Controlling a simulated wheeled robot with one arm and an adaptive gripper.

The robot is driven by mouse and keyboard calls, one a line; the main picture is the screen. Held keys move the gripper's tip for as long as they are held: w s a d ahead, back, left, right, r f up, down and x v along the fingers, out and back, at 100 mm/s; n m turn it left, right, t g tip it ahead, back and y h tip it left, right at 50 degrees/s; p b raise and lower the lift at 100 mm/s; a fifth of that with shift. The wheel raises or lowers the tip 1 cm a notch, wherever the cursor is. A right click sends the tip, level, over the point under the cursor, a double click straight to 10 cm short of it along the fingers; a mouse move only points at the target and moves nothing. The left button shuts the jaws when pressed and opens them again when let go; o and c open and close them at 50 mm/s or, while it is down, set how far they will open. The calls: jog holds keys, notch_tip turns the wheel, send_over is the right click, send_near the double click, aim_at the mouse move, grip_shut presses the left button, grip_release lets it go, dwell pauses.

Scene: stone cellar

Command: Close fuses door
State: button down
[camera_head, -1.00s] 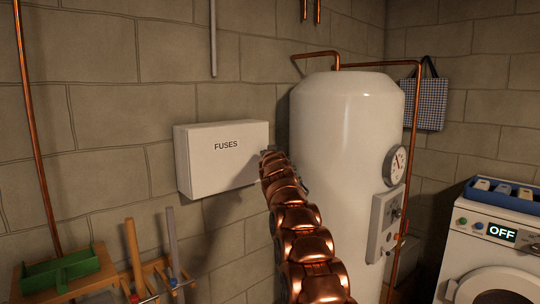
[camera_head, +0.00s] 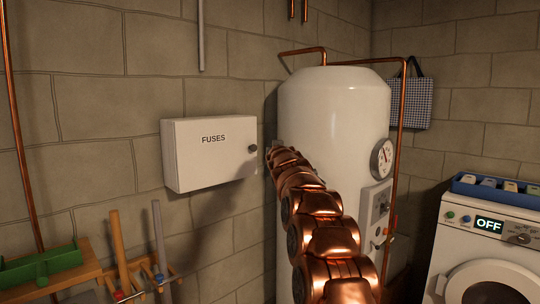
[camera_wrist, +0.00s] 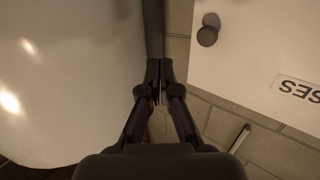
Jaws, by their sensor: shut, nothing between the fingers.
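The white fuse box (camera_head: 208,155) with the FUSES label hangs on the stone wall, left of the tank. Its front door looks flat against the box, with no gap visible. The dark round knob (camera_head: 253,148) sits near the door's right edge. In the wrist view, the door (camera_wrist: 245,65) is at the upper right, upside down, with the knob (camera_wrist: 207,33) near its left edge. My gripper (camera_wrist: 158,68) is shut and empty, beside the door's knob side and apart from the knob. In the head view my arm mostly hides it.
The white tank (camera_head: 335,110) stands just right of the box and close to my gripper, also filling the left of the wrist view (camera_wrist: 65,80). Copper pipes (camera_head: 400,140) run beside it. A washing machine (camera_head: 490,255) is at right, a wooden rack (camera_head: 125,265) at lower left.

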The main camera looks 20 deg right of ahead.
jog(key=shift+s+d+b, duration=0.25)
jog(key=shift+s, duration=0.55)
jog(key=shift+s+d+b, duration=0.2)
jog(key=shift+s+d, duration=0.05)
jog(key=shift+s, duration=0.6)
jog(key=shift+s+d+b, duration=0.25)
jog(key=shift+s, duration=0.55)
jog(key=s+a+f+n+g+y, duration=0.3)
jog(key=s+a+f+g, duration=0.5)
jog(key=s+a+f, duration=1.05)
jog(key=s+a+f+g+y, duration=0.1)
jog(key=s+a+f+g, duration=0.2)
jog(key=s, duration=1.1)
jog(key=s+a+f+g+y, duration=0.1)
jog(key=s+a+f+g, duration=0.2)
jog(key=s+f, duration=0.4)
jog(key=s+a+f+n+g+y, duration=0.1)
jog(key=s+f+g, duration=0.3)
jog(key=s, duration=1.8)
jog(key=shift+a+f+p, duration=0.35)
jog(key=shift+a+f, duration=0.55)
jog(key=shift+f, duration=0.05)
jog(key=shift+s, duration=0.1)
